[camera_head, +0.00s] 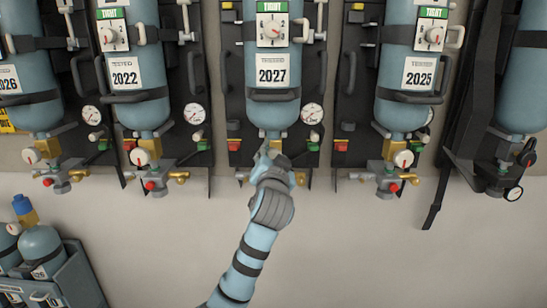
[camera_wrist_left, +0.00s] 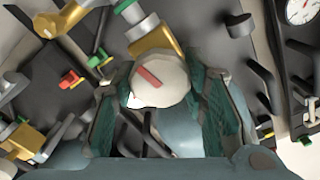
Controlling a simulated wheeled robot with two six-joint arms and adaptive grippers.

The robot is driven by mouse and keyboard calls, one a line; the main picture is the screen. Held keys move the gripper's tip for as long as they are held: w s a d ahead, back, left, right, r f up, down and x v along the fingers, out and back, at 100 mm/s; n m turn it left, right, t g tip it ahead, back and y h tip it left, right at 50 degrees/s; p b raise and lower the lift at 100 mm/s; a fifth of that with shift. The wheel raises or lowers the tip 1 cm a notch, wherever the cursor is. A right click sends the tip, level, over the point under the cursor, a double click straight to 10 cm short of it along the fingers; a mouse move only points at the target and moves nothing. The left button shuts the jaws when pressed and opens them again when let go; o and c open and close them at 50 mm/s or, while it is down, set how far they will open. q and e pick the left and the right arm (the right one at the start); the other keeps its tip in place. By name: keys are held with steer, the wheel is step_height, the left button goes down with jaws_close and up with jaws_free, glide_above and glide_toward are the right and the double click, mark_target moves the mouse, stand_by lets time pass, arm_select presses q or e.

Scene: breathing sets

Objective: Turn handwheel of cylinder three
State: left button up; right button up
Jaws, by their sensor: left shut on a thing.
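The cylinder marked 2027 (camera_head: 273,108) hangs upright in the middle of the wall row, third from the left in the head view. My left gripper (camera_head: 268,158) reaches up to the valve under it and hides most of that valve. In the left wrist view, the white round handwheel (camera_wrist_left: 160,78) with a red stripe sits between the green-padded fingers of my left gripper (camera_wrist_left: 163,90), which are shut on it. A brass valve body (camera_wrist_left: 152,38) shows behind the handwheel. My right gripper is not in view.
Neighbouring cylinders marked 2022 (camera_head: 138,105) and 2025 (camera_head: 405,105) hang on either side, with their own valves. A pressure gauge (camera_head: 312,113) sits right of the middle cylinder. A crate (camera_head: 75,282) of small cylinders stands at lower left. The wall below the row is bare.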

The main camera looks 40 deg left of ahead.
arm_select(q)
steer(key=n, duration=0.4)
steer(key=shift+n+b, duration=0.3)
steer(key=shift+b, duration=0.05)
steer(key=n+b, duration=0.1)
steer(key=n, duration=0.3)
steer(key=shift+s+a+n, duration=0.1)
steer(key=shift+n, duration=0.3)
steer(key=o, duration=1.2)
steer(key=v, duration=1.2)
